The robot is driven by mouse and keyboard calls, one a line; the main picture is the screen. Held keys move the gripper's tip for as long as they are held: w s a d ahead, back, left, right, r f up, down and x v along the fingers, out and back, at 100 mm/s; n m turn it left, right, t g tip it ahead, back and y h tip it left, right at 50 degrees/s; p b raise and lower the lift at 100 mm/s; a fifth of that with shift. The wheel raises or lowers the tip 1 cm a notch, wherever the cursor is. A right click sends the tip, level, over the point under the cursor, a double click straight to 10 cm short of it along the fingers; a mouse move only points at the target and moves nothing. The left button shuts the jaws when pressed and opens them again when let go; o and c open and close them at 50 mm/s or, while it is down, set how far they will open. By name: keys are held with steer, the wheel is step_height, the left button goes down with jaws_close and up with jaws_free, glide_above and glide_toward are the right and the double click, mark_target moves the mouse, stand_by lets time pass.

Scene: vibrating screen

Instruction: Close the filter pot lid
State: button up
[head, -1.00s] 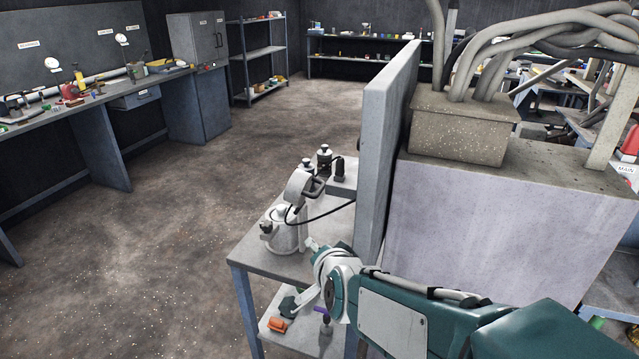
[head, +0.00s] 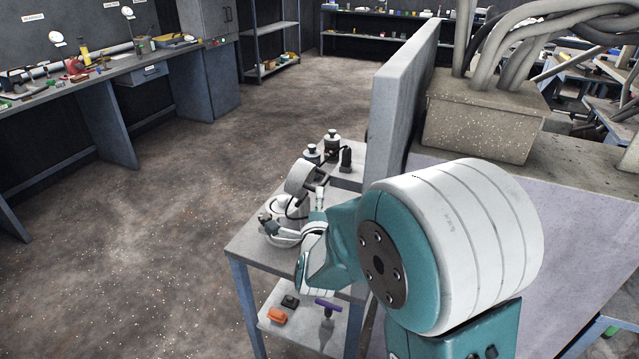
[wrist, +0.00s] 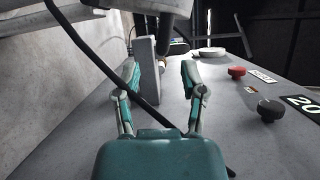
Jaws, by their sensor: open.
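The filter pot (head: 286,222) is a pale metal vessel on the small grey table. Its lid (head: 301,177) stands raised and tilted above the body, with a dark handle on it. My wrist is beside the pot on its near right side and hides part of it; my gripper's fingers cannot be made out in the head view. In the wrist view my gripper (wrist: 160,68) is open, with its two teal fingers apart. A narrow grey upright part (wrist: 147,75) shows between or just beyond the fingers; I cannot tell whether they touch it.
A black cable crosses close to the fingers in the wrist view. A red knob (wrist: 237,72) and a black knob (wrist: 270,110) are to the right. Dark-topped canisters (head: 332,142) stand behind the pot. A grey upright panel (head: 400,110) bounds the table's right side.

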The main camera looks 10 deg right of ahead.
mark_target(323, 181)
steer(key=x, duration=0.3)
steer(key=d+x, duration=0.1)
steer(key=x, duration=0.3)
steer(key=shift+s, duration=0.15)
steer(key=shift+a, duration=0.35)
steer(key=shift+c, duration=0.4)
steer(key=c, duration=0.5)
steer(key=shift+d, duration=0.2)
jaws_close()
